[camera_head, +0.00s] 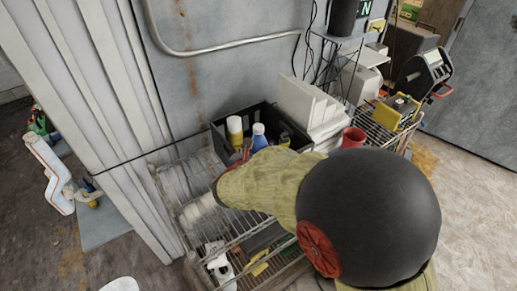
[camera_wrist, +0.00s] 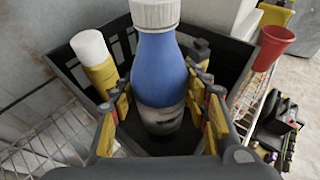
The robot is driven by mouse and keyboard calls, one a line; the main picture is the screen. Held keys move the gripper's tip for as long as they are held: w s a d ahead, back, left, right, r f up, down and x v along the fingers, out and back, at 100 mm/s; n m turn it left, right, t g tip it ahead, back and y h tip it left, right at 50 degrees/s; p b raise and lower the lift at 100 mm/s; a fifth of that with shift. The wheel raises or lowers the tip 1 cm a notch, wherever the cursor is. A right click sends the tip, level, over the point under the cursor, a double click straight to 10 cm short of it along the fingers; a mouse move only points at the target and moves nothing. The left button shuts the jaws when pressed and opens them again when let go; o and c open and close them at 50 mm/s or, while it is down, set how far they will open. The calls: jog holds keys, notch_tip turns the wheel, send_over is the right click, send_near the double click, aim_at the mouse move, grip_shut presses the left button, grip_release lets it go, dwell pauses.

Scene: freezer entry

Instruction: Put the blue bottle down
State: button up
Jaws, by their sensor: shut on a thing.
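The blue bottle (camera_wrist: 158,72) with a white cap stands upright between the fingers of my gripper (camera_wrist: 160,112), which is shut on it. In the wrist view the bottle is in front of the inside of a black crate (camera_wrist: 62,72). I cannot tell whether its base touches the crate floor. In the head view the upper part of the blue bottle (camera_head: 258,136) shows at the crate (camera_head: 222,142); my arm hides its lower part and most of my gripper.
A yellow bottle with a white cap (camera_head: 234,130) stands in the crate, left of the blue bottle. The crate is on a wire rack (camera_head: 185,185) against the metal wall. A red cup (camera_head: 353,137) and white boxes (camera_head: 308,104) are to the right.

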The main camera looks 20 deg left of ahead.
jog(key=shift+r, duration=0.25)
jog(key=shift+f+b, duration=0.5)
jog(key=shift+f, duration=0.15)
jog(key=o, duration=1.7)
jog(key=shift+c, duration=0.2)
jog(key=shift+f, duration=0.1)
jog(key=shift+r+p, duration=0.35)
jog(key=shift+r, duration=0.1)
jog(key=p+v, duration=0.2)
jog(key=v, duration=1)
jog(key=shift+r, duration=0.15)
jog(key=shift+s, duration=0.1)
